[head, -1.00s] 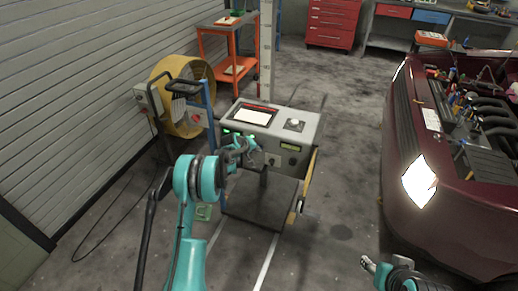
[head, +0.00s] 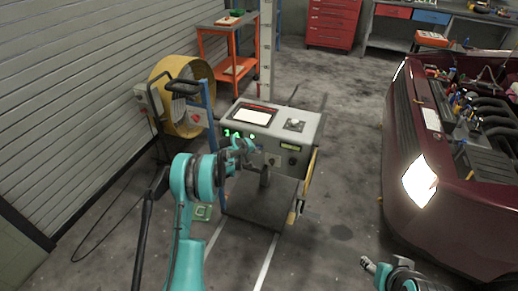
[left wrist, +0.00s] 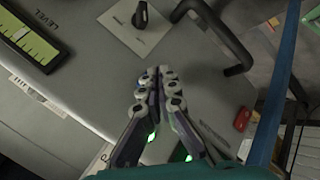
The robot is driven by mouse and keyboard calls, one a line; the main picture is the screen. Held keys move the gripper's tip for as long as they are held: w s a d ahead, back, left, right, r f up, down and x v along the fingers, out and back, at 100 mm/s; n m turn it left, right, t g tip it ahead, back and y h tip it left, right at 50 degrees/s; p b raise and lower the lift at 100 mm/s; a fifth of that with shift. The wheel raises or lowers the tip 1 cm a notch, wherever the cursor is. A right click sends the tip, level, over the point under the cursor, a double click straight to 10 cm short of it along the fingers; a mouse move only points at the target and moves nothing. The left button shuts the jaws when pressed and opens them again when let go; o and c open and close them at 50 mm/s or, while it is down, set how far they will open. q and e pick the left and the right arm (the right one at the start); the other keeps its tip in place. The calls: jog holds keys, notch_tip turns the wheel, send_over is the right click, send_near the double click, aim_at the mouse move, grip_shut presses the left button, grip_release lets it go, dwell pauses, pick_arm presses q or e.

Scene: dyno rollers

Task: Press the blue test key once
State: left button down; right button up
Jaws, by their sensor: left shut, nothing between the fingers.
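The grey test console (head: 292,137) stands on a wheeled cart, with a paper sheet and a knob on its sloped top. Green lit digits (head: 232,133) show on its front. My left gripper (head: 247,146) is at the left part of that front panel. In the left wrist view it (left wrist: 158,82) is shut and empty, fingertips together over the grey panel. I cannot make out a blue key in either view; the gripper covers part of the panel. My right gripper (head: 369,264) is at the lower right, away from the console; its jaws are too small to read.
A LEVEL gauge (left wrist: 30,36), a dark knob (left wrist: 140,15) and a black handle (left wrist: 213,30) are near the left fingers. A yellow fan (head: 168,88) stands behind left. A dark red car (head: 455,210) stands at right, with clear floor between it and the cart.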

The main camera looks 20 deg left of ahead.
pick_arm(q)
jog(key=s, duration=0.5)
jog(key=shift+a, duration=0.1)
dwell(0.3)
dwell(0.6)
jog(key=s+d+r+m, duration=0.1)
jog(key=s+d+r, duration=0.2)
jog(key=s+r, duration=0.3)
jog(key=s+d+r+m+g, duration=0.1)
jog(key=s+d+r+m, duration=0.15)
jog(key=s+r, duration=0.3)
jog(key=s+d+r+m, duration=0.1)
jog(key=s+d+r, duration=0.35)
jog(key=r, duration=0.25)
jog(key=s+d+m+y, duration=0.1)
jog(key=s+d+m, duration=0.1)
jog(key=s, duration=1.1)
jog(key=s+d+m+y, duration=0.1)
jog(key=s+m, duration=0.2)
jog(key=s, duration=1)
jog(key=shift+s+d+g, duration=0.2)
jog(key=shift+d+g, duration=0.1)
jog(key=shift+d, duration=0.05)
